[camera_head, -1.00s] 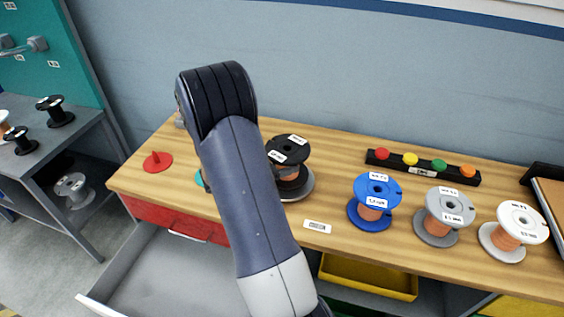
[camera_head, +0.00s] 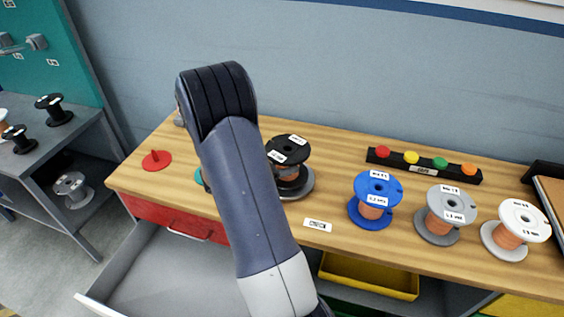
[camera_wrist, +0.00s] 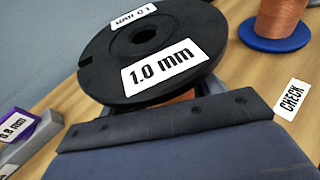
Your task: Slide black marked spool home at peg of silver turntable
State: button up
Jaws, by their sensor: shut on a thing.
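The black spool (camera_head: 289,147), wound with copper wire, is upright over the silver turntable (camera_head: 305,187) on the wooden bench. In the wrist view its top flange (camera_wrist: 150,45) carries labels, one reading "1.0 mm", and has a dark centre hole and a rim notch. My gripper (camera_wrist: 175,103) is shut on the spool below that flange; its fingertips are mostly hidden. The peg is hidden by the spool. In the head view my arm hides my gripper and the spool's left side. I cannot tell whether the lower flange rests fully on the turntable.
A blue spool (camera_head: 375,195), a grey spool (camera_head: 446,213) and a white spool (camera_head: 516,231) stand to the right. A red disc with a peg (camera_head: 156,160) is at the left. A button strip (camera_head: 424,166) lies behind. A "CHECK" label (camera_head: 318,224) is in front. An open drawer (camera_head: 165,270) juts out below.

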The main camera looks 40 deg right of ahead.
jog(key=shift+f, duration=0.3)
dwell(0.5)
jog(key=o, duration=1.7)
jog(key=shift+f, duration=0.1)
jog(key=shift+c, duration=0.2)
jog(key=v, duration=1.1)
jog(key=shift+b, duration=0.45)
jog(key=shift+d, duration=0.1)
